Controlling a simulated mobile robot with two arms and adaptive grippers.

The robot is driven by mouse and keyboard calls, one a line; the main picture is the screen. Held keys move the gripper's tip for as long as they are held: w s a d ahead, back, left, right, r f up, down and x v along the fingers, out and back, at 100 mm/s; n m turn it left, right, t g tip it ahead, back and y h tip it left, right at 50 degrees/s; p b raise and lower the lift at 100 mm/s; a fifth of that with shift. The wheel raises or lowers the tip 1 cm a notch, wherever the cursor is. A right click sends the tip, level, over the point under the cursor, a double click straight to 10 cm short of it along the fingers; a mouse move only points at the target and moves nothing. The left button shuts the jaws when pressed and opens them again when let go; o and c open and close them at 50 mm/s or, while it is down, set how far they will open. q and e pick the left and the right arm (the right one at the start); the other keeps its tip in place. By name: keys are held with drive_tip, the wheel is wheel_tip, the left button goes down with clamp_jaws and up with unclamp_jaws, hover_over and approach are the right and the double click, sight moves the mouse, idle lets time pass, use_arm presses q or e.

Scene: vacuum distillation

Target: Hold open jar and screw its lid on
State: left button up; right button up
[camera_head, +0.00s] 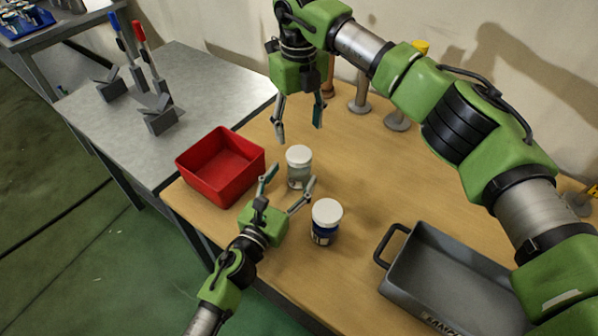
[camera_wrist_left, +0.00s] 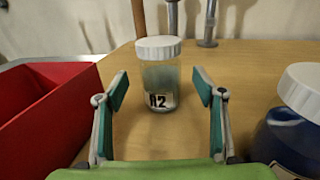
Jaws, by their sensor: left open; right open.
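A clear jar (camera_head: 298,176) with a white lid (camera_head: 299,154) on top stands upright on the wooden table. In the left wrist view the jar (camera_wrist_left: 158,92) has a label reading "R2" or similar and its lid (camera_wrist_left: 158,47) sits on its top; I cannot tell whether it is screwed tight. My left gripper (camera_head: 290,184) is open, pointing at this jar, with its fingers (camera_wrist_left: 160,90) short of it, one to each side. My right gripper (camera_head: 299,130) is open and empty, pointing down above and behind the jar.
A blue jar (camera_head: 325,233) with a white lid stands to the right of my left gripper. A red bin (camera_head: 222,165) is on the left. A grey tray (camera_head: 450,280) with handle lies at the right. Metal posts (camera_head: 359,100) stand along the back wall.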

sight(294, 175)
use_arm(q)
drive_tip(key=shift+x, duration=1.65)
